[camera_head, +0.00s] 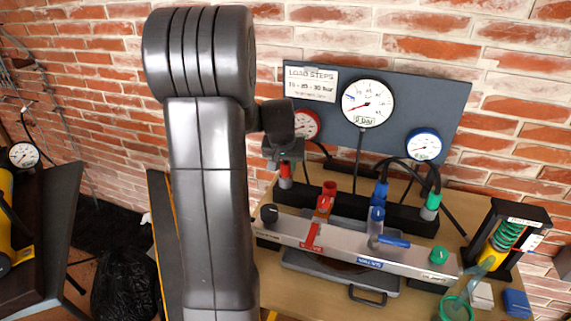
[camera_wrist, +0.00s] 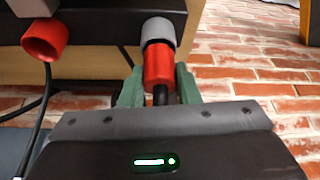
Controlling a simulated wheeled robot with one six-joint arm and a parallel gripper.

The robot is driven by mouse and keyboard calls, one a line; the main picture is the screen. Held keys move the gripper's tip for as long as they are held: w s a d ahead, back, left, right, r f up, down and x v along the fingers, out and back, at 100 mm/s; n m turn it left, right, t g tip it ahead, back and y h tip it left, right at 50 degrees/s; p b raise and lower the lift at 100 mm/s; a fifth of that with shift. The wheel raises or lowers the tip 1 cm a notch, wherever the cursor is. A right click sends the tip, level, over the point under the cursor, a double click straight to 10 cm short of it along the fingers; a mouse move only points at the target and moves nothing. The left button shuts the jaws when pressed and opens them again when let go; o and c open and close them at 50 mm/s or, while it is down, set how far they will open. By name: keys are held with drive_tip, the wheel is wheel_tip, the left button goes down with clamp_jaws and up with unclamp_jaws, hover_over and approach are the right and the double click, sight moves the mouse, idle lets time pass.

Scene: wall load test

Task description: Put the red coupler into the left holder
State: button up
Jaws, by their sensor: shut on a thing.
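The red coupler (camera_wrist: 158,66) with its grey collar (camera_wrist: 160,31) is between the green fingers of my gripper (camera_wrist: 159,84), which is shut on it. A dark hose end leads from the coupler towards my wrist.
A blue coupler (camera_head: 380,192) and a green coupler (camera_head: 432,202) stand further right on the black bar (camera_head: 350,210). A grey valve rail (camera_head: 345,248) lies in front. The gauge panel (camera_head: 340,90) rises behind. A spring unit (camera_head: 508,238) stands at the right.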

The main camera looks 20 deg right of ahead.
drive_tip(key=shift+f, duration=0.1)
drive_tip(key=o, duration=1.5)
drive_tip(key=shift+o, duration=0.2)
drive_tip(key=shift+r+p, duration=2.85)
drive_tip(key=shift+r, duration=1.2)
drive_tip(key=shift+f, duration=0.2)
wheel_tip(320, 180, down, 8)
drive_tip(key=b, duration=0.5)
drive_tip(key=shift+r+b, duration=0.25)
drive_tip(key=shift+b, duration=0.1)
